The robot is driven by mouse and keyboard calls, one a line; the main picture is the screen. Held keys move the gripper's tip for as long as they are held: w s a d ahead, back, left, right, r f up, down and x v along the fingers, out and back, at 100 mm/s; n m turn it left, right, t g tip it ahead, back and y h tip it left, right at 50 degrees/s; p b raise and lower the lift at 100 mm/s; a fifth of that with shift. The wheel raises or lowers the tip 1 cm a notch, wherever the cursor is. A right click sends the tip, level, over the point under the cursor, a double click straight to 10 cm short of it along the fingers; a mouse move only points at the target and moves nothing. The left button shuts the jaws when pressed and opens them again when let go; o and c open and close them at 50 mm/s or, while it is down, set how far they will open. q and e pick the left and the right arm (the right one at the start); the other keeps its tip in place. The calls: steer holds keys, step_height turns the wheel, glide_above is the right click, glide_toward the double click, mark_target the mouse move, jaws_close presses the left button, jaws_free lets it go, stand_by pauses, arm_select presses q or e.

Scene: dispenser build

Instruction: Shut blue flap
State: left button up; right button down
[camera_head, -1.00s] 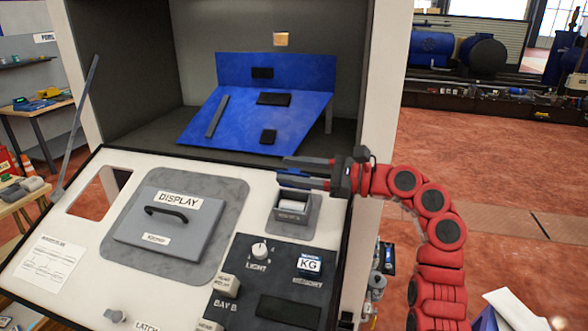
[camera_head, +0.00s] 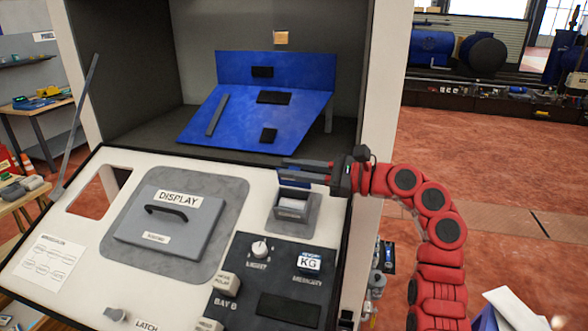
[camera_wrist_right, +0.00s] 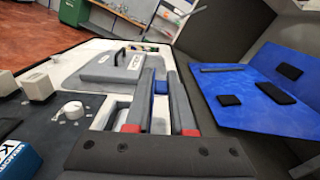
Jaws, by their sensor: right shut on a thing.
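A small blue flap (camera_head: 292,182) stands raised at the back edge of a small grey open-topped bin (camera_head: 289,210) on the white sloped panel. My right gripper (camera_head: 283,167) is at this flap, and its fingers cover the flap's upper part. In the right wrist view the blue flap (camera_wrist_right: 160,88) shows between the two long grey fingers (camera_wrist_right: 161,74), which are shut on it. A pale piece shows inside the bin. My left gripper is not in view.
A large blue board (camera_head: 250,115) with black pads leans inside the grey cabinet behind the panel. A grey display cover (camera_head: 170,228) with a handle lies left of the bin. A black control plate (camera_head: 270,275) with a white knob is in front.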

mark_target(291, 183)
steer(key=shift+s+n, duration=0.1)
steer(key=shift+n, duration=0.2)
steer(key=n, duration=0.1)
steer(key=s+n+b, duration=0.1)
steer(key=n, duration=0.1)
steer(key=shift+s+a+f+b, duration=0.15)
steer(key=shift+a+f+b, duration=0.1)
steer(key=shift+f+b, duration=0.1)
steer(key=shift+s+a+f+n+b, duration=0.1)
steer(key=shift+s+f+n+b, duration=0.25)
steer(key=shift+n, duration=0.45)
steer(key=shift+s+a+f+n+b, duration=0.15)
steer(key=shift+n+b, duration=0.25)
steer(key=shift+n, duration=0.4)
steer(key=shift+r, duration=0.1)
steer(key=c, duration=0.8)
jaws_free()
steer(key=shift+c, duration=0.2)
steer(key=shift+d, duration=0.15)
steer(key=b+v, duration=0.4)
steer(key=v, duration=1.3)
